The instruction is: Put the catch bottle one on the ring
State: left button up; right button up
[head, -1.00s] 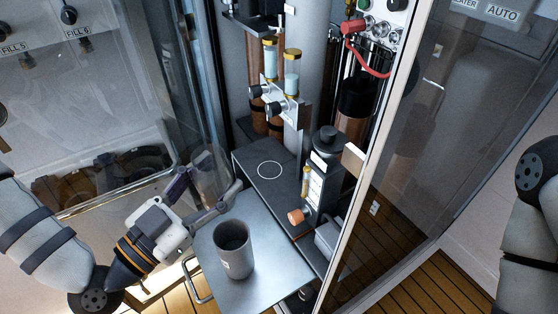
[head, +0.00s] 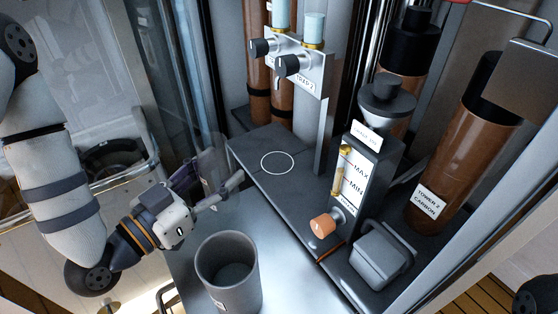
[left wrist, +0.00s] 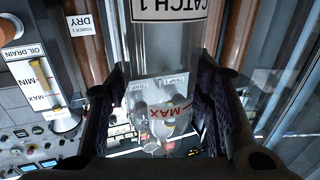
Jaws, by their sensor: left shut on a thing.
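The catch bottle one (left wrist: 165,60) is clear, with a "CATCH 1" label and a red MAX mark in the left wrist view. My left gripper (left wrist: 162,115) is shut on it, one dark finger on each side. In the head view the left gripper (head: 212,185) is left of the ring, and the see-through bottle (head: 208,160) is faint between its fingers. The ring (head: 277,163) is a thin white circle on a dark shelf (head: 255,145). Nothing stands on it. The bottle is apart from the ring, to its left. My right gripper is out of view.
A grey cup (head: 228,270) stands on the metal tray (head: 190,255) in front. Right of the ring are an oil gauge unit (head: 365,170) with an orange knob (head: 323,226) and a grey box (head: 380,255). Valves (head: 290,62) hang behind the ring. A brown tower (head: 465,150) stands right.

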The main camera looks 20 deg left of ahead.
pick_arm(q)
jog(key=b+x, duration=0.1)
jog(key=x, duration=1.4)
jog(key=shift+b, duration=0.3)
jog(key=shift+w+d+f+b, duration=0.2)
jog(key=shift+w+f+b, duration=0.1)
jog(key=shift+w+f, duration=0.4)
jog(key=shift+s, duration=0.2)
jog(key=o, duration=1.2)
jog(key=shift+f, duration=0.2)
jog(key=shift+c, duration=0.2)
jog(key=shift+s+a+r, duration=0.1)
jog(key=shift+s+r, duration=0.05)
jog(key=shift+r, duration=0.05)
jog(key=p+v, duration=0.1)
jog(key=v, duration=1)
jog(key=shift+s+p, duration=0.35)
jog(key=shift+s, duration=0.05)
